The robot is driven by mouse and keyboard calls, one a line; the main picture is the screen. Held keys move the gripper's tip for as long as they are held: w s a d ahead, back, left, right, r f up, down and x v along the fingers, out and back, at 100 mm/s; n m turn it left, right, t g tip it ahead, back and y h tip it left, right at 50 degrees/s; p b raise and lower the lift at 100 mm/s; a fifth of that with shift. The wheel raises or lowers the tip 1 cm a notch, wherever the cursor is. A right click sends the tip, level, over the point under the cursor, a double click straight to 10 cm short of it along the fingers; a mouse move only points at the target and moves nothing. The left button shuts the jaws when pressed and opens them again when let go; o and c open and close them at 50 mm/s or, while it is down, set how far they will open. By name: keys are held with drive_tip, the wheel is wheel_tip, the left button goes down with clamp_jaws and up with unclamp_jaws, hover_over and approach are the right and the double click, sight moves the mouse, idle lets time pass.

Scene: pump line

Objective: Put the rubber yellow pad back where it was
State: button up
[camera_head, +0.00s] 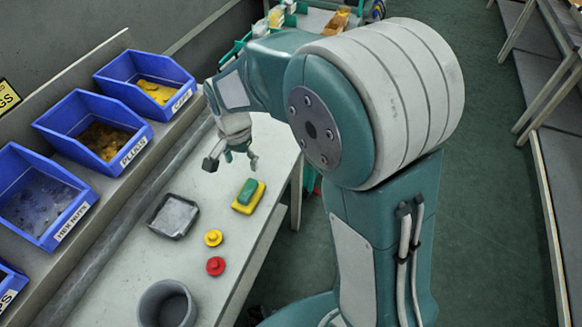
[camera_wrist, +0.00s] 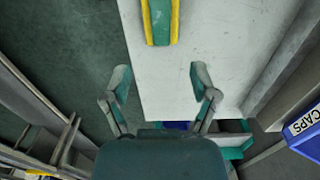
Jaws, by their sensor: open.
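A yellow pad (camera_head: 259,195) lies on the grey bench with a green block (camera_head: 247,190) on top of it. In the wrist view the yellow pad (camera_wrist: 175,22) shows as strips on both sides of the green block (camera_wrist: 160,20), at the top edge of the picture, partly cut off. My gripper (camera_head: 232,160) is open and empty above the bench, farther back than the pad and apart from it. In the wrist view my gripper (camera_wrist: 159,80) has its fingers spread wide with nothing between them.
On the bench (camera_head: 115,288) stand a black-rimmed tray (camera_head: 174,216), a yellow knob (camera_head: 213,238), a red knob (camera_head: 215,266) and a grey cup (camera_head: 152,304). Blue bins line the left side, including the PLUGS bin (camera_head: 139,149) and CAPS bin (camera_head: 181,98). Dark green floor lies right of the bench.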

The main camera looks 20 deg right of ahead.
drive_tip(key=s+d+r+n+t, duration=0.2)
drive_tip(key=s+d+r, duration=0.4)
drive_tip(key=s, duration=0.3)
drive_tip(key=s+d+r+n+t, duration=0.3)
drive_tip(key=s+d+r+n, duration=0.2)
drive_tip(key=s, duration=0.5)
wheel_tip(320, 180, up, 3)
drive_tip(key=shift+d+f+n+t, duration=0.1)
drive_tip(key=shift+d+n+t, duration=0.2)
drive_tip(key=shift+d, duration=0.5)
